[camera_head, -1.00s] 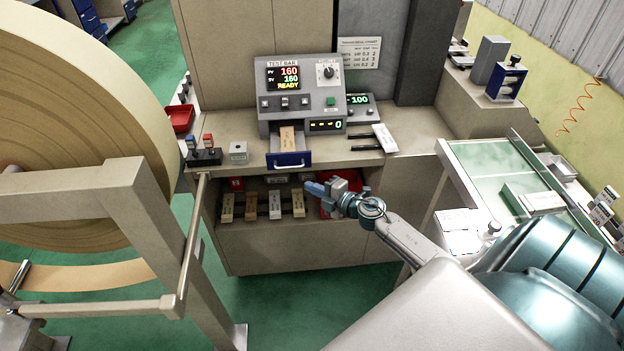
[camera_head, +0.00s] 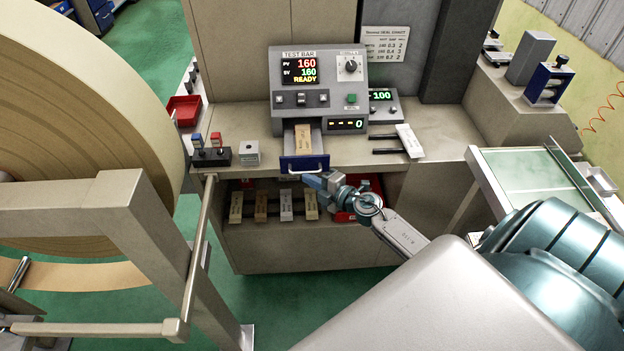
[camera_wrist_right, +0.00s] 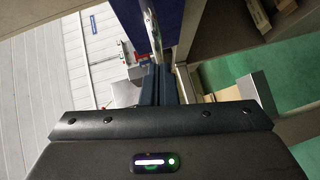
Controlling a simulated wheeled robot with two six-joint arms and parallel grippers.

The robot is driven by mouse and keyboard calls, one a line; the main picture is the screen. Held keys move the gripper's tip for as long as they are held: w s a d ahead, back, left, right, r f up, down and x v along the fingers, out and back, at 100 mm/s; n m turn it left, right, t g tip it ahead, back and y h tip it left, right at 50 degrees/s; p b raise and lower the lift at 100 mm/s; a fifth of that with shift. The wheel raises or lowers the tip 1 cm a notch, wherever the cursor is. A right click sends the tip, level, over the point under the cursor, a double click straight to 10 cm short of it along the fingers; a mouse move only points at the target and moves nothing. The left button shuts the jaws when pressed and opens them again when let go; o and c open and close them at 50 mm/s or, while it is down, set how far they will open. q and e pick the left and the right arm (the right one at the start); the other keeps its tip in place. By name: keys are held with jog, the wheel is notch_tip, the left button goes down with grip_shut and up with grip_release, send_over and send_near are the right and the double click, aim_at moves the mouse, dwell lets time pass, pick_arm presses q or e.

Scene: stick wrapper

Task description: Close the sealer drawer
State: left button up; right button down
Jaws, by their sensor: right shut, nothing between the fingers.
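The sealer (camera_head: 318,90) is a grey box on the bench with a display reading 160 and READY. Its drawer (camera_head: 303,165) stands pulled out below, with a blue front and a pale handle. A tan strip (camera_head: 303,139) lies in the drawer. My right gripper (camera_head: 309,181) is shut and empty, with its blue fingertips just below and in front of the drawer handle. Whether they touch it cannot be told. In the right wrist view the shut fingers (camera_wrist_right: 159,85) point toward a blue panel (camera_wrist_right: 160,12), which seems to be the drawer front. My left gripper is out of view.
Several labelled sample bars (camera_head: 261,206) lie on the shelf under the bench, beside a red bin (camera_head: 345,217). A white-headed tool (camera_head: 409,141) lies on the bench at right. A large roll (camera_head: 80,130) and its frame stand at left. A glass-topped table (camera_head: 530,178) stands at right.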

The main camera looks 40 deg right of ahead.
aim_at(309, 138)
jog(key=w+d, duration=0.1)
jog(key=w, duration=0.1)
jog(key=w+d, duration=0.1)
jog(key=w, duration=0.1)
jog(key=w+d, duration=0.2)
jog(key=shift+w+b, duration=0.1)
jog(key=shift+b, duration=0.2)
jog(key=w+d, duration=0.1)
jog(key=w, duration=0.2)
jog(key=w+d+b, duration=0.1)
jog(key=w+d, duration=0.1)
jog(key=w+d+b, duration=0.1)
jog(key=w+d, duration=0.1)
jog(key=w, duration=0.1)
jog(key=shift+w+d+f, duration=0.1)
jog(key=shift+w+d, duration=0.05)
jog(key=shift+w, duration=0.15)
jog(key=shift+w+d+b, duration=0.15)
jog(key=shift+b, duration=0.15)
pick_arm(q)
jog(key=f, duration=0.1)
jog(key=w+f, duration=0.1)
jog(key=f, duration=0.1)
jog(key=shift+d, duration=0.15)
pick_arm(e)
jog(key=shift+r, duration=0.35)
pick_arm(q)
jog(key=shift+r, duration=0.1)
pick_arm(e)
jog(key=shift+r, duration=0.15)
